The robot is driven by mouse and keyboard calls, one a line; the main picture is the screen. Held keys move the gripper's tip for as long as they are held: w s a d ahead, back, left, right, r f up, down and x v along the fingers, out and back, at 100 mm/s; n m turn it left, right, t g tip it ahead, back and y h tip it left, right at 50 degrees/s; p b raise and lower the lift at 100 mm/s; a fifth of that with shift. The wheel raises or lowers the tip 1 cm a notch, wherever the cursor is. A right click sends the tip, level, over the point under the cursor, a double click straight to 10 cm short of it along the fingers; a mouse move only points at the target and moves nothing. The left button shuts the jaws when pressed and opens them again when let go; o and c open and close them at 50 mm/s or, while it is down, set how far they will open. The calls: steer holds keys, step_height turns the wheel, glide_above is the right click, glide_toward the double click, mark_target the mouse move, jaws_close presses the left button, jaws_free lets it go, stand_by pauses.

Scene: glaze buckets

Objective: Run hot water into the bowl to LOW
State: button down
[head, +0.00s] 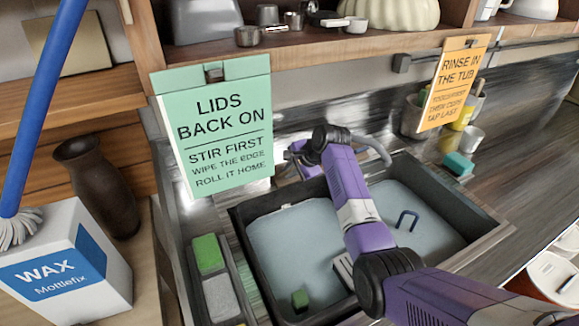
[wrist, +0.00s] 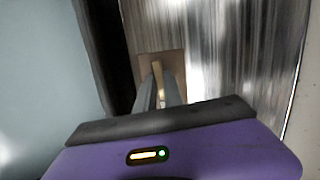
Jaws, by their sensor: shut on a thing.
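The dark-rimmed sink (head: 240,232) is set in the metal counter. Pale water lies in its left bowl (head: 290,245) and in the part right of my arm (head: 385,200). A LOW mark is not readable. A grey curved spout (head: 377,148) shows behind my arm at the back rim. In the wrist view my gripper (wrist: 160,92) is shut on a small brass-coloured piece (wrist: 157,72) before a brown square plate (wrist: 172,64). I cannot tell if this is the hot tap's handle.
Sponges (head: 208,254) lie in a tray to the left. A green sign (head: 218,130) hangs behind. A WAX box (head: 65,265) is far left.

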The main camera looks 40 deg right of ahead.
steer(key=shift+s+d+f+m+p, duration=0.1)
steer(key=shift+m+p, duration=0.2)
steer(key=shift+m, duration=0.3)
steer(key=c, duration=1.5)
jaws_free()
steer(key=shift+o, duration=0.2)
steer(key=v, duration=0.7)
steer(key=shift+s+r+b, duration=0.3)
steer(key=shift+b, duration=0.15)
